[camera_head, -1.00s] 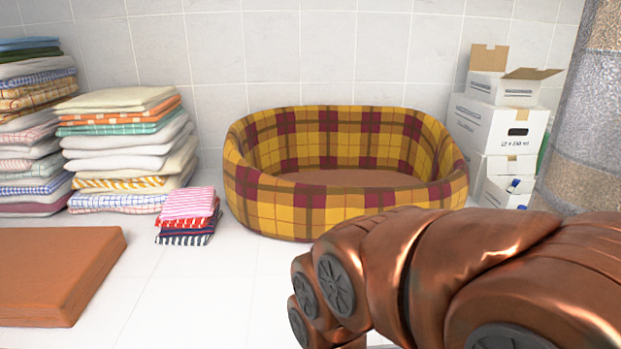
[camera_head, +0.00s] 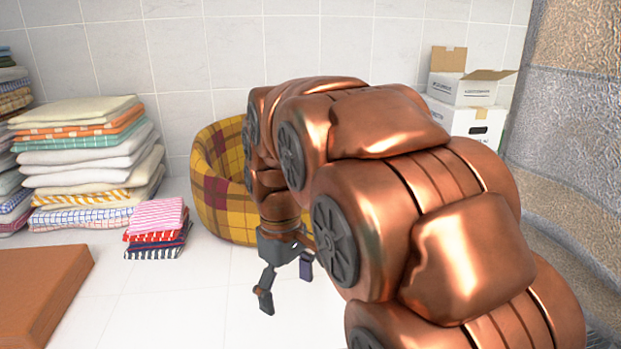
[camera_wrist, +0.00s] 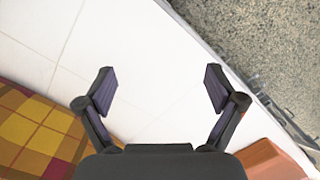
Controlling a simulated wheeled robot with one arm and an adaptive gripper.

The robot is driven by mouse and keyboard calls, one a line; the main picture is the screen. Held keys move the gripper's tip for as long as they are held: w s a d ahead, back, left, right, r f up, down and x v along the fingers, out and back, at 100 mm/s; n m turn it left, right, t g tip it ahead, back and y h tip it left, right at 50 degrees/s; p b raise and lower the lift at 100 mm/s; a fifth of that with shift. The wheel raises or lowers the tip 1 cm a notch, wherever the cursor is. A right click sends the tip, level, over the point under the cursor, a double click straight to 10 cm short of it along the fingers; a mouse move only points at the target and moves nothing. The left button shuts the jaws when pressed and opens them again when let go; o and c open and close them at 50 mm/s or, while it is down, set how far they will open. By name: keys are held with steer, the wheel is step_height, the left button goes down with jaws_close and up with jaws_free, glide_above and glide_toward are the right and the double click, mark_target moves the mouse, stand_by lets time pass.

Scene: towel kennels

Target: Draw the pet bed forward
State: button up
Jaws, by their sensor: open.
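The pet bed (camera_head: 216,182) is a round plaid bed in yellow, brown and dark red, standing on the floor against the tiled wall. My arm hides most of it in the head view; only its left side shows. My gripper (camera_head: 285,283) points down in front of the bed, open, with nothing between its fingers. In the wrist view the gripper (camera_wrist: 160,92) is spread over bare white floor, and the plaid side of the bed (camera_wrist: 35,130) is at the lower left, apart from the fingertips.
Folded towels (camera_head: 90,160) stand in tall stacks at the left, with a small towel pile (camera_head: 157,228) beside the bed. A brown slab-like cushion (camera_head: 40,295) lies at front left. White boxes (camera_head: 468,95) stand behind my arm, near a rough stone column (camera_head: 565,110). Tiled floor between is clear.

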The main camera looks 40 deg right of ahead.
steer(key=w+d+r+n+p, duration=0.1)
steer(key=w+d+r+n, duration=0.1)
steer(key=w+d, duration=0.5)
steer(key=w+d+r+n+p, duration=0.1)
steer(key=w+d+r+n, duration=0.1)
steer(key=w+d, duration=0.4)
steer(key=w+d+r+n+t+p, duration=0.1)
steer(key=w+d+r+n, duration=0.1)
steer(key=w+d+n, duration=0.2)
steer(key=shift+w+d+r, duration=0.1)
steer(key=shift+w+d, duration=0.8)
steer(key=shift+w, duration=0.25)
steer(key=shift+w+d, duration=0.9)
steer(key=shift+w, duration=0.25)
step_height(320, 180, down, 3)
steer(key=shift+s+f+b, duration=0.1)
steer(key=shift+f+b, duration=0.1)
steer(key=shift+b, duration=0.85)
steer(key=shift+p, duration=0.45)
steer(key=shift+f+p, duration=0.7)
steer(key=shift+f, duration=1.55)
steer(key=shift+c, duration=0.2)
jaws_close()
